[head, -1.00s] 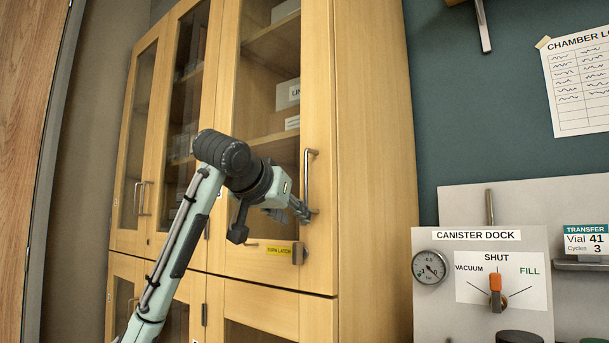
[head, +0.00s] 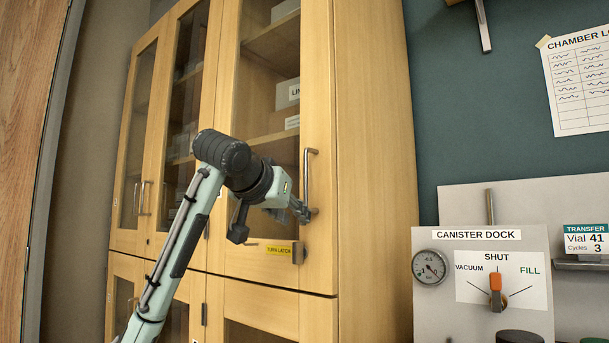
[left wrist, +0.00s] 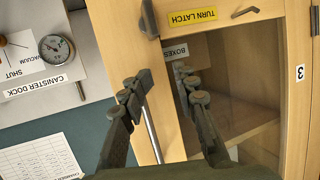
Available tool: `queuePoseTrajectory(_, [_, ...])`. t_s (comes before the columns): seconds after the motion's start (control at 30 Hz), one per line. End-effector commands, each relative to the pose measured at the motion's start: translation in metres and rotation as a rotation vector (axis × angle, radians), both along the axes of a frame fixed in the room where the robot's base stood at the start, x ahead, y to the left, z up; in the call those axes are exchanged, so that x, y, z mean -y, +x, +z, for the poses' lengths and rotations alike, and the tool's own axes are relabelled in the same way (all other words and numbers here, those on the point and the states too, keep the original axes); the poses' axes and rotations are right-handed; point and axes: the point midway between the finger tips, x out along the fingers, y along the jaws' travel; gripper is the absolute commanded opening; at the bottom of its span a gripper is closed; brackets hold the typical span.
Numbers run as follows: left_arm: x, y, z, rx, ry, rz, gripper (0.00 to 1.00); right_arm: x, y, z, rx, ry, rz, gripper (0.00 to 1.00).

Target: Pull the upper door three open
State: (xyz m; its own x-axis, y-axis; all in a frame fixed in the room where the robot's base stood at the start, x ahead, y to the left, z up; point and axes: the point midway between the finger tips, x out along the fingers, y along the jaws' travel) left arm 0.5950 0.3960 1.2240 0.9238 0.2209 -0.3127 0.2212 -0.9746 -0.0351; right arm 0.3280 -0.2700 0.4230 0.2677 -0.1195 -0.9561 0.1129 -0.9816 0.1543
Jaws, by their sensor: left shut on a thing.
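Upper door three (head: 318,120) is the rightmost upper glass door of the wooden cabinet. It looks shut and flush in the head view. Its upright metal bar handle (head: 306,170) is on the right side of the door; the bar also shows in the left wrist view (left wrist: 152,135). My left gripper (head: 303,213) is shut on the handle near its lower end, and its fingers (left wrist: 162,92) partly hide the bar. A turn latch (head: 297,252) with a yellow TURN LATCH label (head: 278,249) sits just below. My right gripper is not in view.
Other upper doors (head: 140,150) stand to the left and lower doors (head: 262,305) below. A canister dock panel (head: 430,310) with a gauge (head: 429,267) and an orange-tipped lever (head: 496,282) is at the right. Boxes (head: 286,94) stand behind the glass.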

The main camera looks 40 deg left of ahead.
Motion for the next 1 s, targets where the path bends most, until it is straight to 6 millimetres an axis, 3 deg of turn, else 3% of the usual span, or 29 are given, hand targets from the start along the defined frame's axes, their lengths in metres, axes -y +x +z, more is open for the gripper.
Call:
queuePoseTrajectory(0.03, [-0.006, -0.002, 0.009, 0.016, -0.011, 0.013, 0.17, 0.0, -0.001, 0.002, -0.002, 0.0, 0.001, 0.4])
queuePoseTrajectory(1.0, [0.007, -0.061, 0.001, 0.003, 0.0, 0.001, 0.17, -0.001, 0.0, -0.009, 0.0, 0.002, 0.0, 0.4])
